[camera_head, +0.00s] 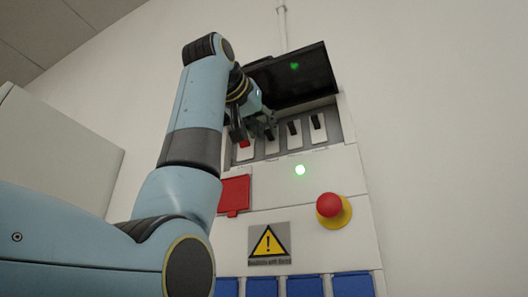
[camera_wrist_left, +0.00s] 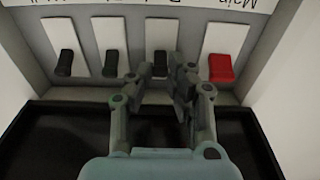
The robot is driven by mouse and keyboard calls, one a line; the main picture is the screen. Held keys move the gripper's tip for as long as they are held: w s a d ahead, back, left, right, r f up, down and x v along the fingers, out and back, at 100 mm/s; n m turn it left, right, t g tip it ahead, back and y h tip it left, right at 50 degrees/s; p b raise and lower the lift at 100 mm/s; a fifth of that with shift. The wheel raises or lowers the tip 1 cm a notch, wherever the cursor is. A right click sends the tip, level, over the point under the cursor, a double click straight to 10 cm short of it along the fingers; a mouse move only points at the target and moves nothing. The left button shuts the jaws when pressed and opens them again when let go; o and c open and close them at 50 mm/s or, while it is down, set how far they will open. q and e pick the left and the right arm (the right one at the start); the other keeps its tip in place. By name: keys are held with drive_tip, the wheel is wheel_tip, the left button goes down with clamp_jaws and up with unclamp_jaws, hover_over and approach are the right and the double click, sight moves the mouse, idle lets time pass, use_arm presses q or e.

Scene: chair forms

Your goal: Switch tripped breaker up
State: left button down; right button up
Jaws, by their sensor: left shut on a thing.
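A row of breakers sits in a grey recess of the panel, each a white plate with a lever. In the head view, black levers show at the right (camera_head: 293,128) and far right (camera_head: 316,121), both at the upper end of their plates. The red lever (camera_head: 245,143) is at the left and also shows in the left wrist view (camera_wrist_left: 220,68). My left gripper (camera_head: 262,125) is at the black lever (camera_wrist_left: 160,62) beside the red one. Its fingers (camera_wrist_left: 158,76) close around that lever, partly hiding it. In the wrist view, all levers lie toward the lid side.
A raised black lid (camera_head: 305,80) stands above the breakers. Below are a green light (camera_head: 300,170), a red flap (camera_head: 234,194), a red emergency button (camera_head: 330,206), a warning sign (camera_head: 268,244) and blue covers (camera_head: 305,286). The wall at the right is clear.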

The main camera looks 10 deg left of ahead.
use_arm(q)
drive_tip(key=shift+r, duration=0.1)
drive_tip(key=c, duration=1.3)
unclamp_jaws()
drive_tip(key=v, duration=1.2)
